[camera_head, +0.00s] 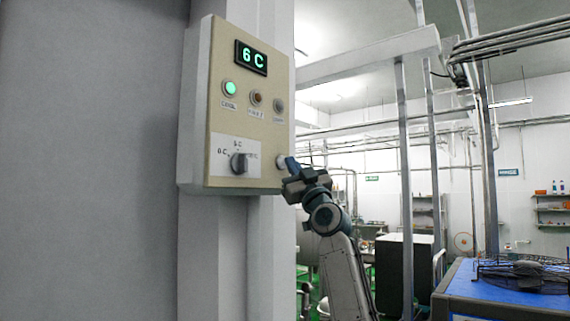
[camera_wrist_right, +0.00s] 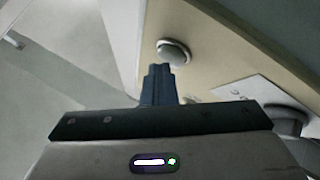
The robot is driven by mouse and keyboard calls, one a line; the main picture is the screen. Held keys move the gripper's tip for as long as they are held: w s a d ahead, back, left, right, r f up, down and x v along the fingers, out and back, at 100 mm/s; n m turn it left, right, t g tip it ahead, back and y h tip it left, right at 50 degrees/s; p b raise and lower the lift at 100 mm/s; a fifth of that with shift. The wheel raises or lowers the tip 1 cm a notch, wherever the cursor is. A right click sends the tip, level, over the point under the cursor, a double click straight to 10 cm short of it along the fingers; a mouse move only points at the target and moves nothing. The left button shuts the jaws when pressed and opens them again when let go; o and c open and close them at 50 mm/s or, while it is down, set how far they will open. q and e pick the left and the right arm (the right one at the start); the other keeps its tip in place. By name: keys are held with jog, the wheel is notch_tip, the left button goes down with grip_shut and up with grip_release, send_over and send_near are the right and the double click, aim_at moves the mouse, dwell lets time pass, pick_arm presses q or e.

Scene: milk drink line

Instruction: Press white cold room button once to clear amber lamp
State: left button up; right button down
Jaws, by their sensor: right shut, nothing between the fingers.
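The beige control panel (camera_head: 221,122) hangs on a grey wall column. Its white button (camera_head: 281,161) is at the panel's lower right and also shows in the right wrist view (camera_wrist_right: 174,51). The amber lamp (camera_head: 256,98) looks dull brown and unlit. The green lamp (camera_head: 230,88) to its left is lit. My right gripper (camera_head: 291,163) is shut and empty, its tips right beside the button. In the right wrist view the fingertips (camera_wrist_right: 159,70) lie just below the button; I cannot tell whether they touch it. My left gripper is out of view.
A display (camera_head: 251,58) reads 6 C. A grey lamp (camera_head: 278,106) is right of the amber one. A rotary knob (camera_head: 238,163) sits left of the button. A blue table (camera_head: 490,290) with a dark round rack stands at the lower right.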

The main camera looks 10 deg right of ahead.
jog(key=shift+s+d, duration=0.4)
jog(key=shift+s, duration=0.15)
jog(key=s+d+b, duration=0.1)
jog(key=s, duration=0.1)
jog(key=s+d+b, duration=0.1)
jog(key=s+d, duration=0.1)
dwell(0.4)
jog(key=shift+w+f, duration=0.1)
jog(key=shift+f, duration=0.05)
dwell(0.5)
